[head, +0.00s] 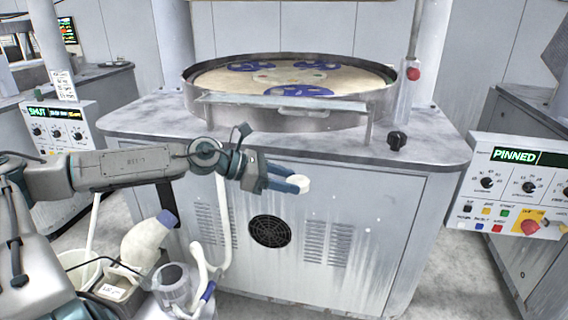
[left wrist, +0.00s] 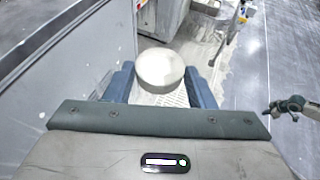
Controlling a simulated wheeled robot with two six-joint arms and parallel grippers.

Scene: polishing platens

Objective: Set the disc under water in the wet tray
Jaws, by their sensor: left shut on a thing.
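My left gripper (head: 287,184) is shut on a pale, round disc (head: 300,184), held in front of the grey cabinet and below its top. In the left wrist view the disc (left wrist: 160,69) sits between the two blue fingers of the left gripper (left wrist: 160,86). What looks like my right gripper (left wrist: 283,107) shows small at the right edge of the left wrist view; its jaws are too small to read. I cannot make out a wet tray or water in either view.
A round metal pan (head: 190,92) with blue carriers stands on the grey cabinet (head: 330,200). A rail (head: 240,101) crosses the pan's front. A black knob (head: 396,140) is on the cabinet top. Control panels (head: 515,185) stand at both sides; the right one reads PINNED, the left one SHUT.

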